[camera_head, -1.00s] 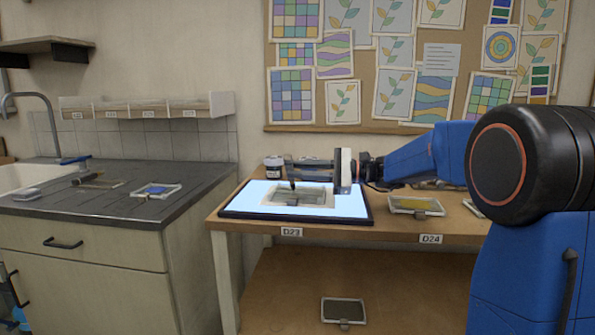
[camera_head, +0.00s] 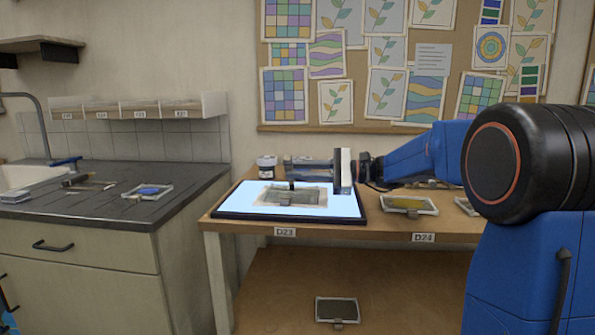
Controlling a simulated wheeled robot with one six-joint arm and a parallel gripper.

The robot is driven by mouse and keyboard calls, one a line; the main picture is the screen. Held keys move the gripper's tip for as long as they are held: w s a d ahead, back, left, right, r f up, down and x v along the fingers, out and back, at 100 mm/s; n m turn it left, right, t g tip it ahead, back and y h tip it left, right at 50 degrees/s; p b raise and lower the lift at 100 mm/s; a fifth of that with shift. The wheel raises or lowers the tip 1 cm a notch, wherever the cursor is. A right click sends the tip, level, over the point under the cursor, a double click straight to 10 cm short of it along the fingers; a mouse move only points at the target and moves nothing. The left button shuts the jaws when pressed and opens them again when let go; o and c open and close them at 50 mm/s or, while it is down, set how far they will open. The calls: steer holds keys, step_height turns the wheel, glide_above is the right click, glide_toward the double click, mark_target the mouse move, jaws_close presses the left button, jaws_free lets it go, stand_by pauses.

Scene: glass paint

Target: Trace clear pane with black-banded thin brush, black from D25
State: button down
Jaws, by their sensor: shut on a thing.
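The light pad (camera_head: 236,207) glows pale blue on the wooden table, with a sheet and a greyish pane (camera_head: 300,197) lying on it. My gripper (camera_head: 292,176) is above the pane, reaching in from the right. It is shut on a thin dark thing (camera_head: 292,186), apparently the brush, pointing down to the pane. Its band is too small to make out. I cannot tell whether its tip touches the pane. No painted line can be made out. No label D25 is in view.
A jar (camera_head: 267,166) stands behind the pad. A tray with yellow (camera_head: 410,213) lies right of the pad. A dark tray (camera_head: 337,310) lies on the lower shelf. A tray with blue (camera_head: 133,197) and tools (camera_head: 93,187) are on the left counter (camera_head: 120,222) by the sink.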

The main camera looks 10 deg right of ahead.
steer(key=shift+s+d, duration=0.3)
steer(key=shift+d, duration=0.05)
steer(key=shift+w+d, duration=0.1)
steer(key=shift+d, duration=0.75)
steer(key=shift+d, duration=0.1)
steer(key=shift+s+d, duration=0.45)
steer(key=shift+s, duration=0.15)
steer(key=shift+s+d, duration=0.1)
steer(key=shift+d, duration=0.05)
steer(key=shift+s+d+r, duration=0.1)
steer(key=shift+s+d, duration=0.05)
steer(key=shift+d, duration=0.3)
steer(key=shift+d, duration=0.25)
steer(key=shift+r, duration=2.4)
